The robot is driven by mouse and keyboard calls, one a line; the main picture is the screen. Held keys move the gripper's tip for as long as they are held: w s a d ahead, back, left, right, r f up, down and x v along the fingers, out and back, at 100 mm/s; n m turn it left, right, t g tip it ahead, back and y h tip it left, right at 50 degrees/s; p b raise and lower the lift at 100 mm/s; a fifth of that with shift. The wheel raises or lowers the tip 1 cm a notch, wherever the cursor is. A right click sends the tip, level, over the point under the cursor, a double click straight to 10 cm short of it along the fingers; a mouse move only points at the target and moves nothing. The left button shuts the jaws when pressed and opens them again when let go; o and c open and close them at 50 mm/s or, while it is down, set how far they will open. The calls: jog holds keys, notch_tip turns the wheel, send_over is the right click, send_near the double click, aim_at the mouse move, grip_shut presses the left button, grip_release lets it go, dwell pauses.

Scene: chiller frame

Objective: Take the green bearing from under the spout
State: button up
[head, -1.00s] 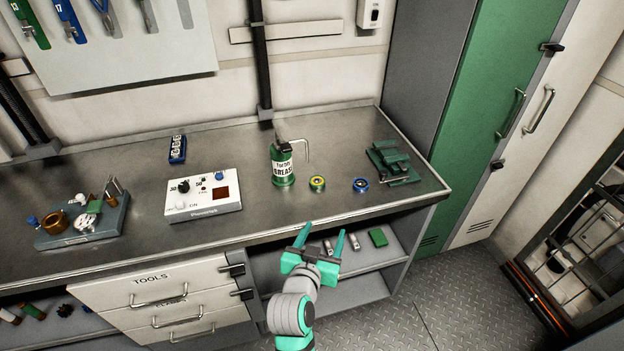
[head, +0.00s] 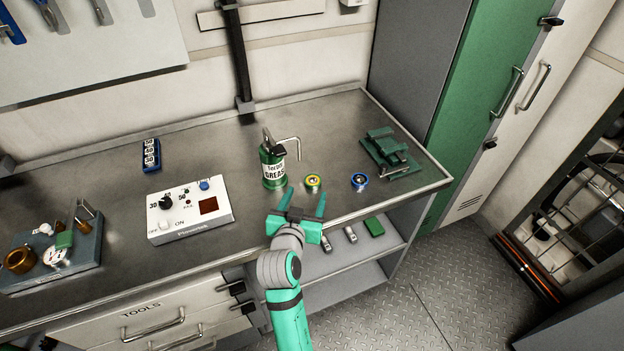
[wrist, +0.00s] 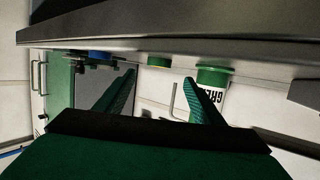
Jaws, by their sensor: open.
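The green bearing (head: 313,182), a small ring with a yellow inner band, lies on the metal bench just right of the grease can (head: 273,165). The can's bent spout (head: 291,141) reaches out toward it. My gripper (head: 304,200) is open and empty in front of the bench edge, close to the bearing but apart from it. In the wrist view, which looks upside down, the bearing (wrist: 158,62) shows beyond the gap between the open fingers (wrist: 160,80). The can (wrist: 212,80) shows beyond the right finger there.
A blue bearing (head: 359,180) lies to the right, with a green vise-like block (head: 390,153) behind it. A white control box (head: 190,209) stands left of the can. The bench's front edge (head: 365,211) is close to my gripper. A shelf (head: 360,262) lies below.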

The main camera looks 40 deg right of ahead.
aim_at(313, 180)
jog(key=shift+x, duration=3.55)
jog(key=shift+s+d, duration=0.1)
jog(key=shift+s, duration=0.05)
jog(key=c, duration=1.2)
jog(key=shift+c, duration=0.5)
jog(key=shift+r, duration=0.1)
